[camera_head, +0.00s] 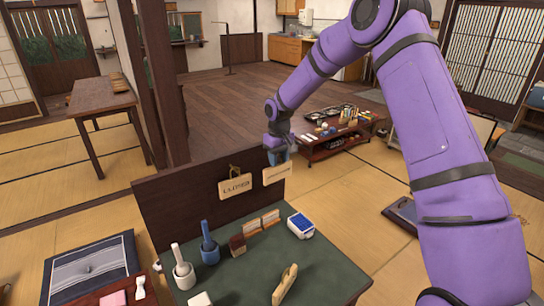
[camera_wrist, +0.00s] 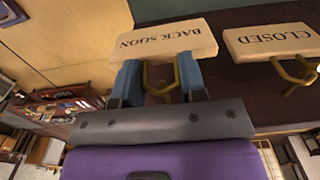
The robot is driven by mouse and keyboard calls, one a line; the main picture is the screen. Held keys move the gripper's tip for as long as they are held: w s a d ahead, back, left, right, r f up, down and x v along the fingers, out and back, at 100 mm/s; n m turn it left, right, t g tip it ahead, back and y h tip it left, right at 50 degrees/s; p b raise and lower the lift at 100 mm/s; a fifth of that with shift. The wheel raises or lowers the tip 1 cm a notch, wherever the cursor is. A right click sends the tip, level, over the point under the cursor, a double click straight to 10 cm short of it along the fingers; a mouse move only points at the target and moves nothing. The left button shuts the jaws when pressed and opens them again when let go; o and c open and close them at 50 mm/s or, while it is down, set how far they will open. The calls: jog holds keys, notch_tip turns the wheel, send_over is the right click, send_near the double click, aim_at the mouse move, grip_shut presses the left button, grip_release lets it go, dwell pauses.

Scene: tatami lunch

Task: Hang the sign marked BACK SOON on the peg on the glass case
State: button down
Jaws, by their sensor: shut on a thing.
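The BACK SOON sign (camera_wrist: 168,41) is a pale wooden board with dark letters, upside down in the wrist view. My gripper (camera_wrist: 158,82) is shut on it at the edge by its brass loop (camera_wrist: 160,78), with blue fingers on both sides of the loop. In the head view the sign (camera_head: 277,175) hangs below my gripper (camera_head: 279,157), in front of the dark wooden panel, its lettering too small to read. Whether it touches the panel I cannot tell. I cannot make out a glass case or its free peg.
A CLOSED sign (camera_head: 236,187) hangs by brass fittings on the dark panel (camera_head: 170,213), just left of the held sign. The green table (camera_head: 262,268) bears blue and white handled items, small wooden holders and a blue-white device (camera_head: 300,226). A low table (camera_head: 335,143) stands behind.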

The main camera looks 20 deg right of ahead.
jog(key=w, duration=0.2)
jog(key=w+a, duration=0.1)
jog(key=shift+w+a+f, duration=0.1)
jog(key=shift+w+f, duration=0.3)
jog(key=shift+f, duration=0.1)
jog(key=shift+f, duration=0.2)
jog(key=c, duration=0.7)
grip_release()
